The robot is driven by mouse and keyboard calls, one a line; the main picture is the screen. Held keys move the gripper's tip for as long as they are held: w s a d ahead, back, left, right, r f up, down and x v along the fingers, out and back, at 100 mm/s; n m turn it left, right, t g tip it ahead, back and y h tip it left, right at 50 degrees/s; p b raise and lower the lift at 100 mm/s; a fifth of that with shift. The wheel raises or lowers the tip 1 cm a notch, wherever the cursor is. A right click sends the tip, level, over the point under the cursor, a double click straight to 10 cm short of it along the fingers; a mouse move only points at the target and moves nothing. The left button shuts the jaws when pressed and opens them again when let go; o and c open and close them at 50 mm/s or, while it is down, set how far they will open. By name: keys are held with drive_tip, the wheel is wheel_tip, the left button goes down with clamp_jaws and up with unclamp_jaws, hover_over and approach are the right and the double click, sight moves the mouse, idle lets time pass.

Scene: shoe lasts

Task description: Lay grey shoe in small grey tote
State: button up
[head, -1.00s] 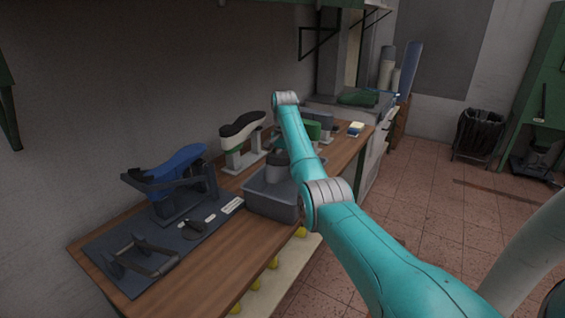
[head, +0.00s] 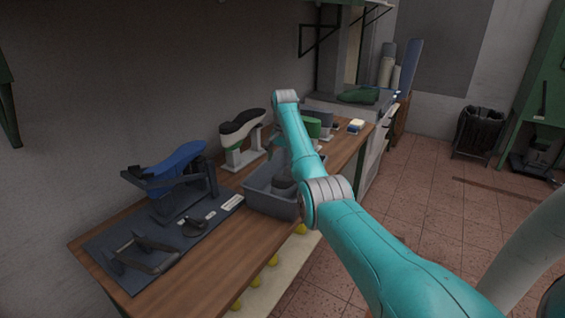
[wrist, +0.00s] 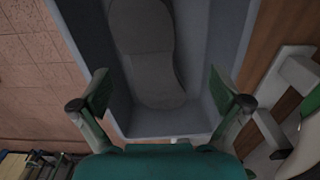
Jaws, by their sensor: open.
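The grey shoe (wrist: 145,55) lies inside the small grey tote (wrist: 226,35), flat on its floor as far as the wrist view shows. In the head view the tote (head: 268,203) stands on the bench, and part of the grey shoe (head: 283,187) shows inside it, beside my arm. My gripper (wrist: 163,98) is open, its two fingers spread above the near end of the tote, with nothing between the pads. The shoe lies beyond and below the fingertips. My arm hides the gripper in the head view.
Left of the tote, a dark mat (head: 125,240) holds a stand with a blue shoe form (head: 175,163) and dark tools. A green form (head: 313,128) stands behind my arm.

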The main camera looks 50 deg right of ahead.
drive_tip(key=shift+r, duration=0.1)
wheel_tip(320, 180, up, 7)
drive_tip(key=shift+r, duration=0.2)
idle(0.7)
